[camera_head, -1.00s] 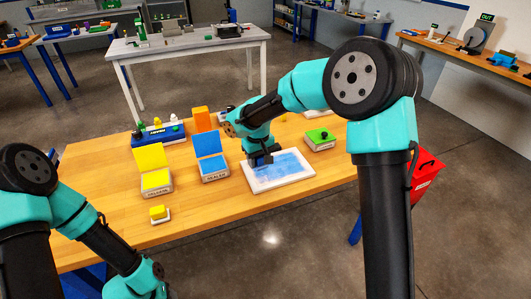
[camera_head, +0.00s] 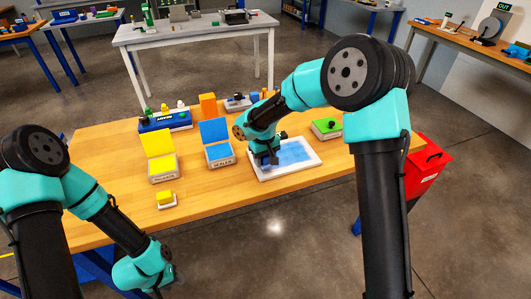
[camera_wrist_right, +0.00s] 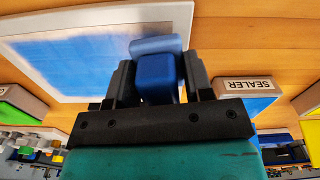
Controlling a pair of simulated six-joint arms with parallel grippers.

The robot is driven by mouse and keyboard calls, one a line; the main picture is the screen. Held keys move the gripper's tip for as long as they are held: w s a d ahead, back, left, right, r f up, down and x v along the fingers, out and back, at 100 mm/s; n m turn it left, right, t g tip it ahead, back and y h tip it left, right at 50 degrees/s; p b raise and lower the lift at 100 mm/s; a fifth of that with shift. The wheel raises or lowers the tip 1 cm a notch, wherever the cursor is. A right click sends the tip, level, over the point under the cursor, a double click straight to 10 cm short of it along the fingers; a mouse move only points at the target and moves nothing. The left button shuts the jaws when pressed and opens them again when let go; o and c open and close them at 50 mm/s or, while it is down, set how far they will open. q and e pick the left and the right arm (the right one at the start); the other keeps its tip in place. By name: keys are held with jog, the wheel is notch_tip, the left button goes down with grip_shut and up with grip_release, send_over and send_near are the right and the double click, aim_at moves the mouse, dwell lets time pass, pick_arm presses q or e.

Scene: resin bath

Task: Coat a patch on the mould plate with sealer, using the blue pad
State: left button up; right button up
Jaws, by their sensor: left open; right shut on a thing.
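The mould plate (camera_head: 292,174) is a white-framed slab on the wooden table, with a streaky blue patch (camera_head: 293,152) over much of its middle. My right gripper (camera_head: 268,160) is over the plate's left part. In the right wrist view, my right gripper (camera_wrist_right: 152,66) is shut on the blue pad (camera_wrist_right: 157,82), whose face is at the blue patch. I cannot tell whether the pad presses on it. The open sealer box (camera_head: 220,152), blue inside, stands left of the plate; its label also shows in the right wrist view (camera_wrist_right: 247,84). My left gripper (camera_head: 168,281) is open and empty, off the table's front edge.
An open yellow box (camera_head: 163,171) stands left of the sealer, with a yellow pad (camera_head: 165,197) in front. A green-topped box (camera_head: 326,128) is behind the plate's right side. A blue rack (camera_head: 165,121) and an orange block (camera_head: 208,104) are at the back. A red bin (camera_head: 428,165) hangs at right.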

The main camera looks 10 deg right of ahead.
jog(key=shift+f, duration=0.85)
jog(key=shift+d+f, duration=0.2)
jog(key=shift+f, duration=0.3)
jog(key=shift+w+d, duration=0.15)
jog(key=shift+d, duration=0.8)
jog(key=shift+w+d, duration=0.1)
jog(key=shift+d, duration=0.8)
jog(key=shift+s+a, duration=0.15)
jog(key=shift+a, duration=0.85)
jog(key=shift+s+a, duration=0.1)
jog(key=shift+a, duration=0.85)
jog(key=shift+a+r, duration=0.1)
jog(key=shift+r, duration=3.95)
